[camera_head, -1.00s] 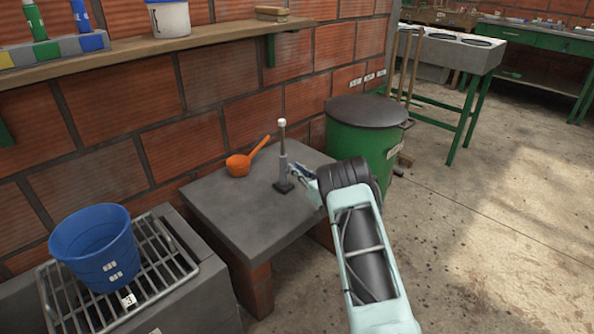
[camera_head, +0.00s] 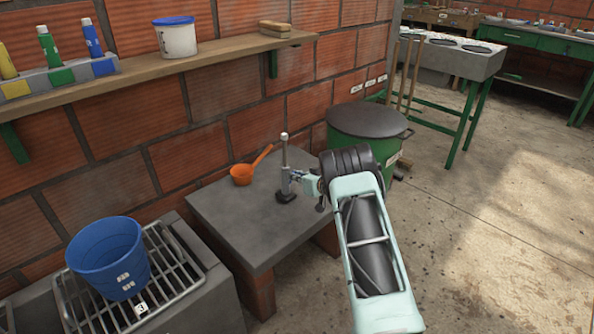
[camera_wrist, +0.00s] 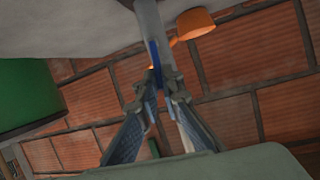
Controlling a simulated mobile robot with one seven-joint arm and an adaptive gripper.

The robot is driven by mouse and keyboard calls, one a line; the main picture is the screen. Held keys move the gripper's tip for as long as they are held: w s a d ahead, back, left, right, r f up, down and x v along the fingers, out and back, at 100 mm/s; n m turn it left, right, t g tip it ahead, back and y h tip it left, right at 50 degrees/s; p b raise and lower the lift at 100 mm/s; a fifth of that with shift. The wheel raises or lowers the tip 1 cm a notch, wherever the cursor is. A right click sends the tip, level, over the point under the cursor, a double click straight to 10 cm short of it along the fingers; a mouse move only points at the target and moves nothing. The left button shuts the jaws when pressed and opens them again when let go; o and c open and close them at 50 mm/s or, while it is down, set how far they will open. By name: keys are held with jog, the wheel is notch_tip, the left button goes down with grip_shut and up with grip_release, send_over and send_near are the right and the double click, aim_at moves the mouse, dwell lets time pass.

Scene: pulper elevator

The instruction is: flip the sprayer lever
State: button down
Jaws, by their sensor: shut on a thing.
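The sprayer (camera_head: 286,166) is an upright grey post with a pale knob on top and a dark square base, standing on a grey slab table (camera_head: 243,222). In the wrist view its grey post (camera_wrist: 149,20) comes down from the top. A narrow blue lever (camera_wrist: 154,55) lies along the post. My gripper (camera_head: 295,175) is at the right side of the post, about mid-height. In the wrist view my gripper (camera_wrist: 159,88) has its fingertips together at the lower end of the blue lever. The exact contact is partly hidden by the fingers.
An orange scoop (camera_head: 242,176) lies left of the sprayer. A green drum (camera_head: 361,142) with a dark lid stands behind right. A blue bucket (camera_head: 107,261) sits on a metal rack at front left. A wooden shelf (camera_head: 200,65) runs above. The floor at right is clear.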

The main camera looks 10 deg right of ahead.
jog(key=shift+w+a+r+g+h+p, duration=0.2)
jog(key=shift+r+g+h+p, duration=0.1)
jog(key=shift+p, duration=0.5)
jog(key=shift+f, duration=0.15)
jog(key=c, duration=2.1)
grip_release()
jog(key=shift+d, duration=0.15)
jog(key=v, duration=1.2)
jog(key=shift+w, duration=0.1)
